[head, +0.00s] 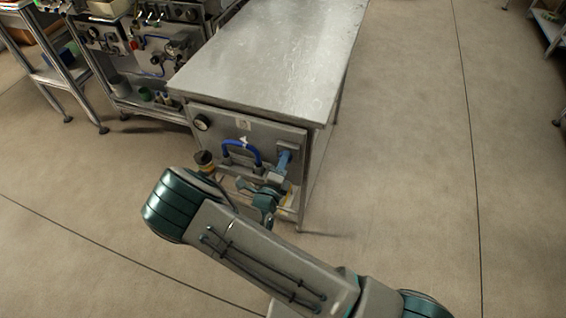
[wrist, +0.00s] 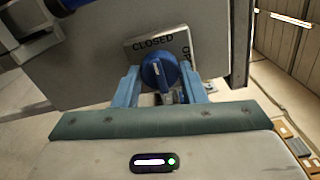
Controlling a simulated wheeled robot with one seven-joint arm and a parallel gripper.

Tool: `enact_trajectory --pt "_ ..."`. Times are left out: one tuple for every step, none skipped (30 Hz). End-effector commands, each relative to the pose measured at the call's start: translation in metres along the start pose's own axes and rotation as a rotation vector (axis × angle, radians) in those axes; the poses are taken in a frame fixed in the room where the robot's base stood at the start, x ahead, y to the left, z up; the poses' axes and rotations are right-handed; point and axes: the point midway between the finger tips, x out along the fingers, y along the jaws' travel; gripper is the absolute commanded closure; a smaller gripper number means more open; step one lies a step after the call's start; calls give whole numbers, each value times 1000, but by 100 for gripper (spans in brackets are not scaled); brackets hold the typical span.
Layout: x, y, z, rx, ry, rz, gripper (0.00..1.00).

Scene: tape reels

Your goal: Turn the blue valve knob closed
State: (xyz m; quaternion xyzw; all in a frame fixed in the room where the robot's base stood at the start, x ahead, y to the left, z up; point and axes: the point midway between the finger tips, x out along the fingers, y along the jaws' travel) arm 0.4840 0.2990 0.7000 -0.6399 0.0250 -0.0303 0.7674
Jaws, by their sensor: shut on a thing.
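The blue valve knob (wrist: 158,72) sits on a light label plate (wrist: 178,40) in the wrist view. The plate reads CLOSED along its top edge, with partly hidden lettering down its right side. My gripper (wrist: 163,78) has its two blue fingers on either side of the knob and is shut on it. A small pale mark shows on the knob's face; I cannot tell exactly which way it points. In the head view my gripper (head: 285,160) is at the right part of the panel (head: 222,124) on the table's end, and the knob is hidden there.
The metal table top (head: 270,60) is bare. A bench with fittings (head: 150,45) stands at the back left.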

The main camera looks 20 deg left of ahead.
Motion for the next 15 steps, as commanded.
enact_trajectory --pt "-1 1 0 -1 -1 3 57" --pt "-1 1 0 -1 0 3 49" --pt "-1 1 0 -1 0 3 41" --pt "-1 1 0 -1 -1 3 41" --pt "0 1 0 0 0 2 41" --pt "0 1 0 0 0 2 41" --pt "0 1 0 0 0 2 41" --pt "0 1 0 0 0 2 41" --pt "0 0 0 0 0 1 41" --pt "0 0 0 0 0 1 41" --pt "-1 0 0 0 0 1 41" --pt "-2 0 0 0 -1 1 41" --pt "-3 0 0 0 -1 1 41" --pt "-5 0 0 0 -1 1 41" --pt "-9 0 1 1 -1 1 41"
